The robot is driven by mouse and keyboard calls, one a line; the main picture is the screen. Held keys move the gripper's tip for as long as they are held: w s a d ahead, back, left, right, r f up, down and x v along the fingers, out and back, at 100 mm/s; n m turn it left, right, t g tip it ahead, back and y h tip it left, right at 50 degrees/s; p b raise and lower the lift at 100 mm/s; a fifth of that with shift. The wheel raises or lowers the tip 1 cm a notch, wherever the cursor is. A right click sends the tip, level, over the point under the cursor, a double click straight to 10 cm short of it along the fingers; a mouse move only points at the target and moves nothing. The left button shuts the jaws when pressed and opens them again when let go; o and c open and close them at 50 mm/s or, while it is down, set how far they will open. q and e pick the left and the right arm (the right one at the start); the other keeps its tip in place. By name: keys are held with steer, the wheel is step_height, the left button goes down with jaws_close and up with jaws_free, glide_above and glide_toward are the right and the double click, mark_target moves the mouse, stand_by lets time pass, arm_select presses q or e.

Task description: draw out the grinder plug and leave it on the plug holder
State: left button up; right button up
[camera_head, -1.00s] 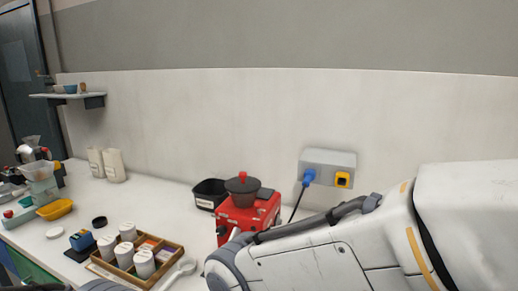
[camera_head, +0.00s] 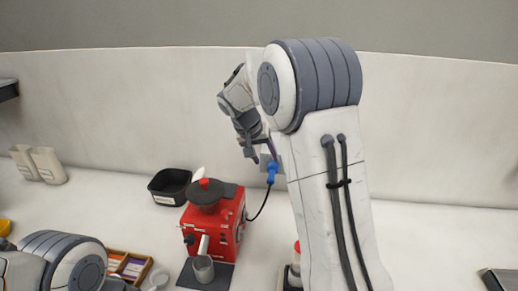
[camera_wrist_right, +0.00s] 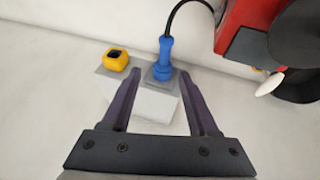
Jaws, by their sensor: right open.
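The blue plug (camera_head: 272,170) sits in the grey socket box (camera_head: 264,160) on the back wall, with a black cable running to the red grinder (camera_head: 228,218). My right gripper (camera_head: 258,152) is at the box, partly hidden by its own arm. In the right wrist view the right gripper (camera_wrist_right: 158,76) is open and empty, its fingers pointing toward the box (camera_wrist_right: 152,102). The blue plug (camera_wrist_right: 162,58) stands beyond the fingertips, near the line between them, apart from both. A yellow piece with a dark opening (camera_wrist_right: 116,60) is beside it; I cannot tell whether it is the plug holder.
A black bin (camera_head: 170,186) stands left of the red machine, and a metal cup (camera_head: 203,268) in front of it. A wooden tray (camera_head: 128,266) is at lower left by my left arm. A dark tray (camera_head: 497,279) lies at the right edge. The counter between is mostly clear.

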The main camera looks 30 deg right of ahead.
mark_target(271, 174)
steer(key=p+x, duration=0.1)
steer(key=x, duration=0.4)
steer(key=p+x, duration=0.1)
steer(key=x, duration=0.2)
steer(key=shift+w+a+p, duration=0.2)
steer(key=shift+a+p, duration=0.1)
steer(key=shift+a, duration=0.1)
steer(key=shift+w+d+f, duration=0.1)
steer(key=shift+d+f, duration=0.15)
steer(key=shift+f, duration=0.35)
jaws_close()
